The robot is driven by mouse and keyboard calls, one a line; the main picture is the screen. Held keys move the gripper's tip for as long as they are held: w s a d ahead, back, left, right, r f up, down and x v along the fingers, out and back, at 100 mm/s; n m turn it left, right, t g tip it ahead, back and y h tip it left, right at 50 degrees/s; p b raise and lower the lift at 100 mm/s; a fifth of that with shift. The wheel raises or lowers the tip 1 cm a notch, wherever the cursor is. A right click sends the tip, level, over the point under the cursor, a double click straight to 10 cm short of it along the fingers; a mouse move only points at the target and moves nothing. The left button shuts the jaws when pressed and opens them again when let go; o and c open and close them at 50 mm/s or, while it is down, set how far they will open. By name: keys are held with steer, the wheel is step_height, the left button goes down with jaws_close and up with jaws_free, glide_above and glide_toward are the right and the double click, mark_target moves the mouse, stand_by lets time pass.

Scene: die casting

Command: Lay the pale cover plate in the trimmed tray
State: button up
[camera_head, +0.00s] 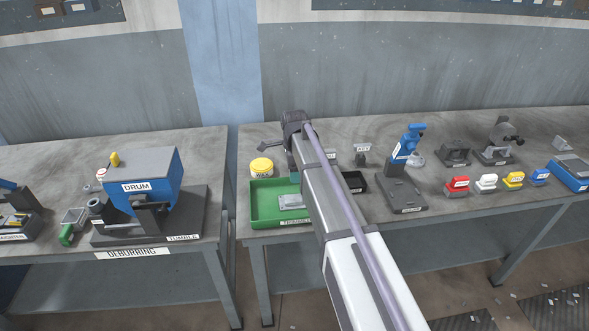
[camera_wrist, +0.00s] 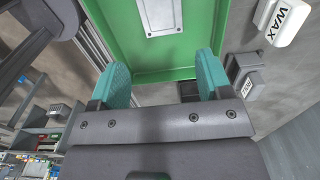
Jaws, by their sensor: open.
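The pale cover plate (camera_head: 291,201) lies flat in the green tray (camera_head: 262,215), whose front label is partly hidden by my arm. In the wrist view, the plate (camera_wrist: 160,17) lies on the floor of the green tray (camera_wrist: 150,73), cut off by the top edge of the picture. My gripper (camera_wrist: 163,72) is open, with its two teal fingers apart and nothing between them. The plate is beyond the fingertips, apart from them. In the head view my arm hides most of the gripper; only a bit of teal shows above the tray.
A yellow-lidded wax jar (camera_head: 262,168) stands behind the tray. A dark bin (camera_head: 355,182) is right of my arm. A grey fixture (camera_head: 404,194), a blue press (camera_head: 408,143) and several coloured blocks stand farther right. The blue drum (camera_head: 150,180) is on the left bench, across a gap.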

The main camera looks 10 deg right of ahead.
steer(key=s+n, duration=1.9)
steer(key=s, duration=0.8)
steer(key=shift+s, duration=0.25)
steer(key=shift+f, duration=0.1)
